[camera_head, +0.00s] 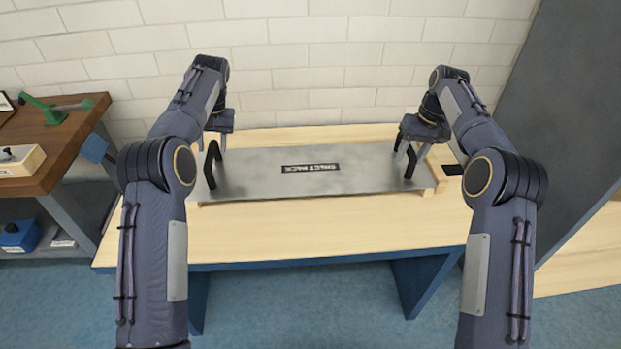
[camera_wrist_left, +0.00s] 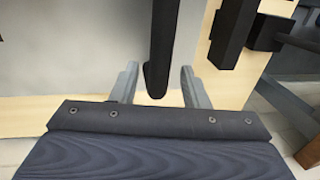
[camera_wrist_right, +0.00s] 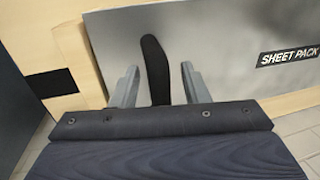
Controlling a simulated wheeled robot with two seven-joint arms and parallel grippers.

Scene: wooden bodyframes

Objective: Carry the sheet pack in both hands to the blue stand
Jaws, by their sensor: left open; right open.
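The sheet pack (camera_head: 290,178) is a flat grey metal plate with a dark label, lying on a wooden-topped table with blue legs. It has a black handle at each end. My left gripper (camera_head: 220,140) is open at the left end; in the left wrist view its fingers (camera_wrist_left: 160,85) stand on either side of the left handle (camera_wrist_left: 162,50). My right gripper (camera_head: 408,150) is open at the right end; in the right wrist view its fingers (camera_wrist_right: 158,88) stand on either side of the right handle (camera_wrist_right: 155,65). I cannot tell whether any finger touches a handle.
The light wooden tabletop (camera_head: 330,228) is bare in front of the pack. A brown workbench (camera_head: 45,140) with a green tool (camera_head: 55,108) stands at the left. A dark panel (camera_head: 570,120) rises at the right. A white brick wall (camera_head: 290,60) is behind.

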